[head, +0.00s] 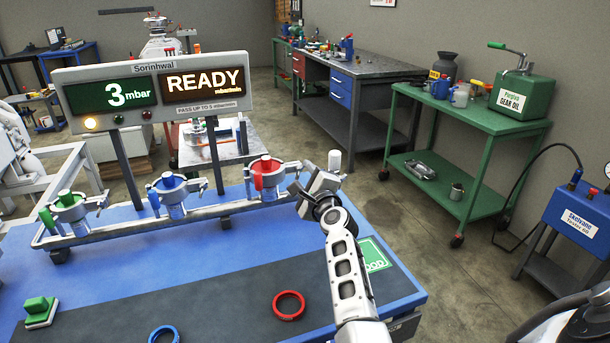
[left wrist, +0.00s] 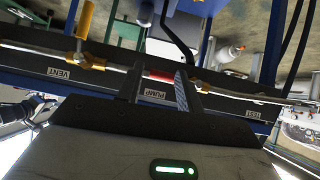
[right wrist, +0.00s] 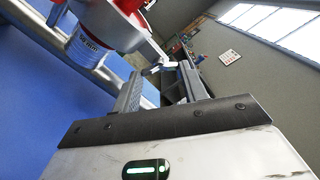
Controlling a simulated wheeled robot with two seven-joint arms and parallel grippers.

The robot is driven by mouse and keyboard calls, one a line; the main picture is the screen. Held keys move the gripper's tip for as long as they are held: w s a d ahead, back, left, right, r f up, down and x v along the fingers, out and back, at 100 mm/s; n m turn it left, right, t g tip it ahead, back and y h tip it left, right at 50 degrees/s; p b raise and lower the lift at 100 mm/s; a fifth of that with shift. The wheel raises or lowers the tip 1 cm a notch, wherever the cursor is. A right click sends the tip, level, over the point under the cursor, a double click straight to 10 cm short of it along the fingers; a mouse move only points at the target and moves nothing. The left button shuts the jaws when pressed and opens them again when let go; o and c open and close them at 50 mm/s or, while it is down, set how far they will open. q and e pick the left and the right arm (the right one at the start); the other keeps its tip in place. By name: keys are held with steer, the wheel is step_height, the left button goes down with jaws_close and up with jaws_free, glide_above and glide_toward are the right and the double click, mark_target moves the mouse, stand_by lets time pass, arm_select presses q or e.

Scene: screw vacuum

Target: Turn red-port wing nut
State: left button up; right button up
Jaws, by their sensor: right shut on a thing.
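The red port (head: 266,172) is the rightmost of three ports on the metal rail in the head view. A metal arm sticks out to its right, and its end meets my right gripper (head: 299,191). In the right wrist view the red port (right wrist: 118,28) is at upper left. There my right gripper (right wrist: 160,76) is shut on the small metal wing nut (right wrist: 157,68) at its fingertips. The fingers partly hide the nut. My left gripper (left wrist: 160,82) shows only in its wrist view, fingers apart, with a red handle (left wrist: 160,76) seen between them above a PUMP label.
The sign (head: 155,88) behind the rail reads 3 mbar and READY. Blue (head: 175,190) and green (head: 68,208) ports stand left of the red one. A red ring (head: 289,305), a blue ring (head: 164,334) and a green block (head: 40,310) lie on the bench front.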

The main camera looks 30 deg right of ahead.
steer(key=shift+m, duration=0.3)
steer(key=o, duration=1)
